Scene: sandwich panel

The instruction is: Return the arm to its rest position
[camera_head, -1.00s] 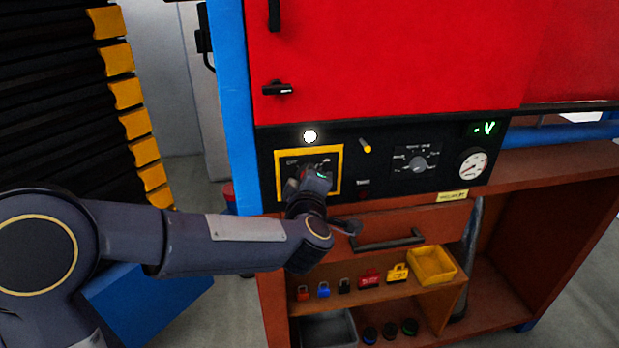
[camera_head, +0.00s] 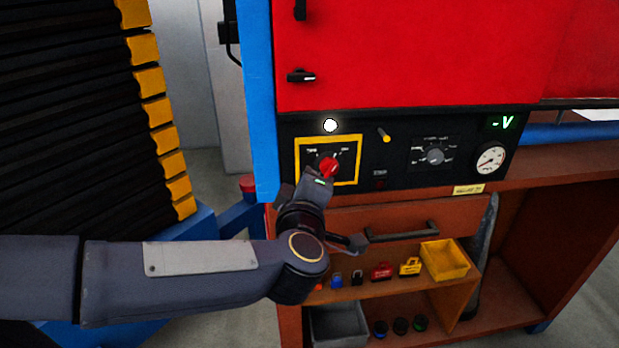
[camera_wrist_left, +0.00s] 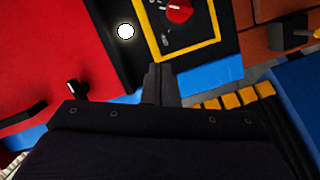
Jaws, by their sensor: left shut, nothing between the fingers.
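My left arm comes in from the left in the head view. Its gripper (camera_head: 322,178) is just below and in front of the red rotary knob (camera_head: 329,166) in the yellow-framed square of the black control panel (camera_head: 400,185). In the left wrist view the gripper fingers (camera_wrist_left: 160,75) are together with nothing between them. The red knob (camera_wrist_left: 179,10) appears beyond the fingertips, apart from them. A round white lamp (camera_head: 330,125) is lit above the yellow frame. My right gripper is not in view.
A drawer handle (camera_head: 402,232) sticks out below the panel, close to my wrist. A shelf under it holds small padlocks and a yellow bin (camera_head: 445,260). A blue post (camera_head: 258,90) and a black stack with yellow ends (camera_head: 160,112) stand left. A dial gauge (camera_head: 490,159) is at right.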

